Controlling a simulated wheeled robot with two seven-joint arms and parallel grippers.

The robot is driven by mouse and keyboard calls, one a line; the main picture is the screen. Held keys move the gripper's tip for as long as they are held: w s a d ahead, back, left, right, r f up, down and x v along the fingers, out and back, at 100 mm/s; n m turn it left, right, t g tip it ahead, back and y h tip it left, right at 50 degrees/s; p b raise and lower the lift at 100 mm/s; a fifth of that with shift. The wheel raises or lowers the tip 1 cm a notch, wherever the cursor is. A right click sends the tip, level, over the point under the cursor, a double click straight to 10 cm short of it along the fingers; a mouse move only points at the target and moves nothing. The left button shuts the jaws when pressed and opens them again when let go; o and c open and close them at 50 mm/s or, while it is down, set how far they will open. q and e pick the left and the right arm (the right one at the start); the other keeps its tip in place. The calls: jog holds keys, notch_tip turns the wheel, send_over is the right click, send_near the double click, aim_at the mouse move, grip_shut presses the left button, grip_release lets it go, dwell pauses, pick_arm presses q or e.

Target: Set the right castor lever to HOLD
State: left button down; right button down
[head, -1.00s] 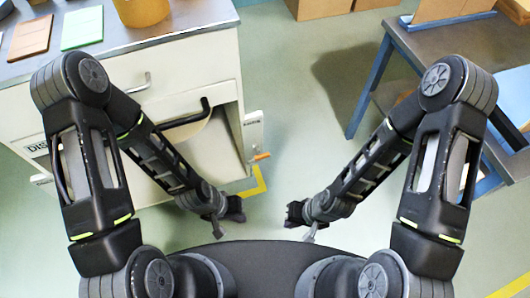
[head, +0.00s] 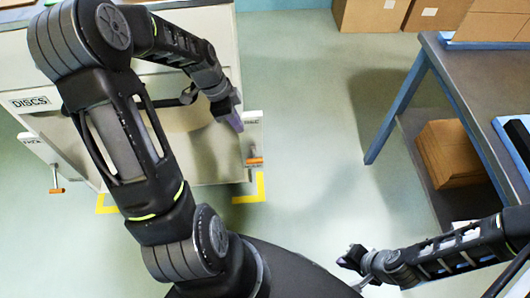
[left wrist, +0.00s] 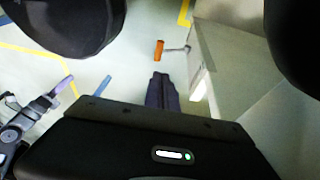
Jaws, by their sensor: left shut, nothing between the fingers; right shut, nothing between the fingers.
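The right castor lever (head: 254,162) has an orange grip and sits low at the cabinet's right front corner, below a small pale label plate (head: 252,118) whose words I cannot read clearly. In the left wrist view the lever's orange grip (left wrist: 159,50) is on a thin metal rod coming from the cabinet side. My left gripper (head: 235,122) is shut and empty, above and slightly left of the lever, apart from it. Its shut fingers (left wrist: 162,82) point towards the grip in the left wrist view. My right gripper (head: 350,260) is shut and empty, low over the floor.
The white cabinet (head: 28,75) bears a DISCS label, and a left castor lever (head: 57,190) hangs at its left corner. Yellow marks (head: 261,187) lie on the floor by it. A blue-legged table (head: 395,115) stands right. Open floor (head: 310,150) lies between.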

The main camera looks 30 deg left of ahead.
pick_arm(q)
jog(key=shift+f, duration=0.1)
jog(key=b, duration=0.2)
send_over(255, 158)
jog(key=a, duration=0.1)
notch_tip(255, 158, down, 12)
jog(key=shift+s+f, duration=0.1)
jog(key=shift+s, duration=0.05)
jog(key=shift+s+d+f, duration=0.1)
jog(key=shift+s+f, duration=0.05)
jog(key=shift+f, duration=0.45)
